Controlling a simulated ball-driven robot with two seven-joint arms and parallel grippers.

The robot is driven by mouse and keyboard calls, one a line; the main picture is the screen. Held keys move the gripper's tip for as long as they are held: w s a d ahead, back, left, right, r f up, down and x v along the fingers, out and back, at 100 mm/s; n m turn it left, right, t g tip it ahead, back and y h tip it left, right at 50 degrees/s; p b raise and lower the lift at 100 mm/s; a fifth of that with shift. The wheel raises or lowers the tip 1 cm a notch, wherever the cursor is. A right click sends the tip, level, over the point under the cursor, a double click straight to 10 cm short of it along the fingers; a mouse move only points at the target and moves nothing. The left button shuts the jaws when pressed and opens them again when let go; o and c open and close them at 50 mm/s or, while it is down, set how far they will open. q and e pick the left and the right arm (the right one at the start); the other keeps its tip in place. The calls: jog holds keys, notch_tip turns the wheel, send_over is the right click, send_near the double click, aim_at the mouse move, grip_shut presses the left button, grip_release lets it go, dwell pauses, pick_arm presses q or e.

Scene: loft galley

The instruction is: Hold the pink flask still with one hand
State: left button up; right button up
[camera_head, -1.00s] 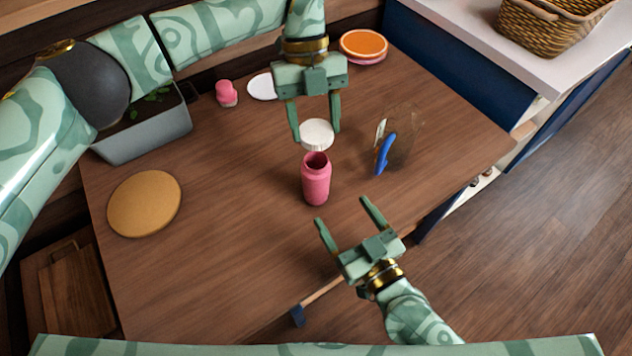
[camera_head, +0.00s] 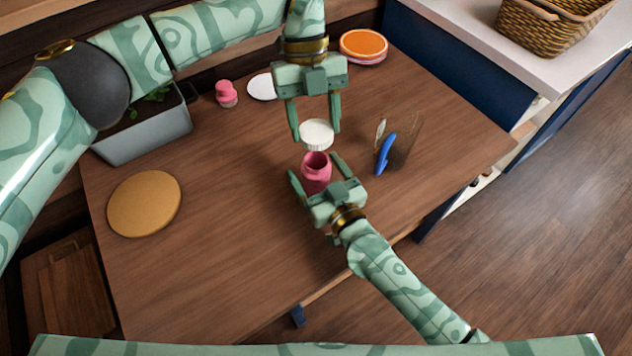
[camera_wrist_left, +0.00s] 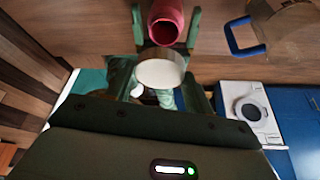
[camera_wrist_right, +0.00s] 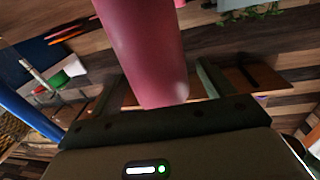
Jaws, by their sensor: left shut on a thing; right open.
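The pink flask (camera_head: 316,180) stands upright and open-topped on the table. It also shows in the left wrist view (camera_wrist_left: 166,22) and large in the right wrist view (camera_wrist_right: 143,50). My right gripper (camera_head: 314,167) is open, with one finger on each side of the flask; a gap shows beside it in the right wrist view. My left gripper (camera_head: 316,130) is shut on a round white lid (camera_head: 317,136), held just behind the flask's mouth and apart from it. The lid also shows in the left wrist view (camera_wrist_left: 160,72). The flask's lower front is hidden by my right gripper.
A clear jug (camera_head: 408,138) with a blue handle stands right of the flask. A cork mat (camera_head: 145,203), a planter (camera_head: 150,138), a small pink jar (camera_head: 226,95), a white disc (camera_head: 262,87) and an orange-topped stack (camera_head: 363,46) lie around. The table's front left is clear.

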jog(key=c, duration=1.5)
pick_arm(q)
send_over(316, 160)
jog(key=shift+w+a+f, duration=0.1)
jog(key=shift+w+f, duration=0.15)
jog(key=shift+f, duration=1)
jog(key=shift+w+f, duration=0.2)
jog(key=shift+f, duration=1)
jog(key=shift+f, duration=0.9)
jog(key=shift+f, duration=0.5)
